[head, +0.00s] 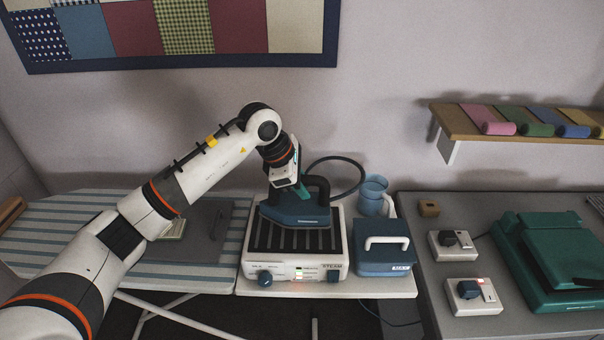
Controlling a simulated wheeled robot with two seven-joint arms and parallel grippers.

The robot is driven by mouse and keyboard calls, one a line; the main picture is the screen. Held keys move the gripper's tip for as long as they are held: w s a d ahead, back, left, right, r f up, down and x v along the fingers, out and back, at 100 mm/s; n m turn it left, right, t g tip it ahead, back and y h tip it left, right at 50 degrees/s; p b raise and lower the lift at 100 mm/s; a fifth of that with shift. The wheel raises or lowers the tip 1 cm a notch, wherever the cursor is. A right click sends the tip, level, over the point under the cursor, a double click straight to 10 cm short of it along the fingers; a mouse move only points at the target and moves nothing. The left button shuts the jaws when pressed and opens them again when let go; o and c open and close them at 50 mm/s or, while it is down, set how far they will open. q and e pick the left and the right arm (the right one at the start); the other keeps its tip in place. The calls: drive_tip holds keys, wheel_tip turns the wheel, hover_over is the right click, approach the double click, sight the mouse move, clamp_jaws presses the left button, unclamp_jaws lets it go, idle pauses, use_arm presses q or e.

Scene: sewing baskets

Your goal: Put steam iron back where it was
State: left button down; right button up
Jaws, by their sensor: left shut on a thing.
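The steam iron (293,215) is dark blue with a black handle and sits over the black ribbed top of the white steam station (294,261). I cannot tell whether its soleplate touches the ribs. A black hose arcs from behind it to the right. My left gripper (296,192) is at the iron's handle and shut on it; the fingers are mostly hidden by the wrist. My right gripper is not in view.
A blue tank (384,248) with a pale handle and a blue jug (374,193) stand right of the station. The striped ironing board (60,232) lies left, with a grey plate (216,228). Switch boxes (470,296) and a green machine (548,252) occupy the grey table at right.

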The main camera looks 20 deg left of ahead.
sight(304, 202)
use_arm(q)
drive_tip(key=shift+w+d+f, duration=0.1)
drive_tip(key=shift+f, duration=0.2)
wheel_tip(304, 202, down, 3)
drive_tip(key=shift+r+p, duration=0.15)
drive_tip(key=shift+p, duration=0.4)
drive_tip(key=shift+f, duration=0.35)
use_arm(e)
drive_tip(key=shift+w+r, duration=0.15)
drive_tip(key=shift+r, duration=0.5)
use_arm(q)
drive_tip(key=shift+f, duration=0.2)
drive_tip(key=c, duration=1.2)
unclamp_jaws()
drive_tip(key=shift+c, duration=0.2)
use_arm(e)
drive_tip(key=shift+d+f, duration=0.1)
